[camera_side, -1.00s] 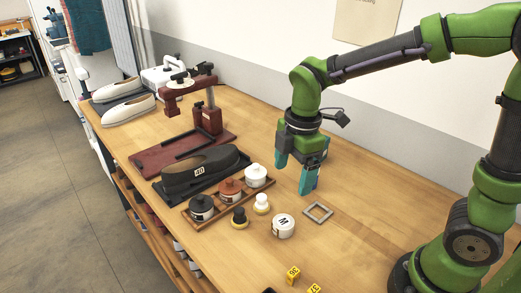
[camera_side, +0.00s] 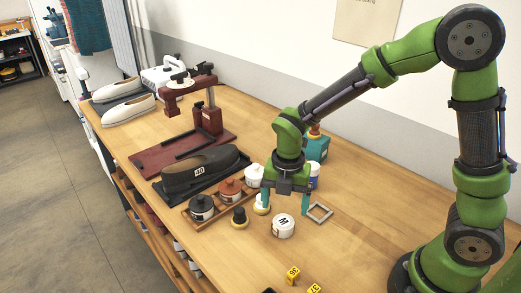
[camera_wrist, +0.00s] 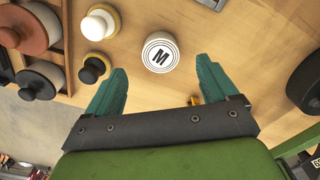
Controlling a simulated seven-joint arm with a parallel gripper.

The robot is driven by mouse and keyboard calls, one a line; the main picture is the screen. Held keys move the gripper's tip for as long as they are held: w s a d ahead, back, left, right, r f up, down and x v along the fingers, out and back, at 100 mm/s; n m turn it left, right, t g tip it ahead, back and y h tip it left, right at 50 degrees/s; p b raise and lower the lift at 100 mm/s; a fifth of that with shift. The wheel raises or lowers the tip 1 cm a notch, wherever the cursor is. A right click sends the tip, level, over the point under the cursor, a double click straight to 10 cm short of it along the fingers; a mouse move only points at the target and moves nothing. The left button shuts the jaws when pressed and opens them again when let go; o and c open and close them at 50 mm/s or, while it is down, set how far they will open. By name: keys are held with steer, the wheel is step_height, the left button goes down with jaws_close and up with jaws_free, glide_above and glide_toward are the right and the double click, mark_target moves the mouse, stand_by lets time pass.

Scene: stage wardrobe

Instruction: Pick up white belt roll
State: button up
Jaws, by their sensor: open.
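The white belt roll (camera_side: 283,227) is a round white disc with a black M on its top, lying flat on the wooden bench. In the wrist view the roll (camera_wrist: 160,54) lies just beyond my fingertips, centred between them. My gripper (camera_side: 285,206) is open, with its teal fingers apart and pointing down. It is just behind and above the roll in the side view, with nothing between the fingers. The wrist view also shows the open gripper (camera_wrist: 160,75).
A tray (camera_side: 190,222) holds black, brown and white lidded pots. A black knob (camera_side: 239,217) and a white knob (camera_side: 261,205) stand close left of the roll. A grey square frame (camera_side: 319,212) lies to its right. A teal box (camera_side: 317,147) stands behind my arm.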

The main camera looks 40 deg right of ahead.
mark_target(284, 221)
steer(key=shift+s+a+f, duration=0.1)
steer(key=shift+f, duration=1.65)
steer(key=shift+s+a+f, duration=0.1)
steer(key=shift+f, duration=1.6)
steer(key=c, duration=1.2)
steer(key=shift+r, duration=0.15)
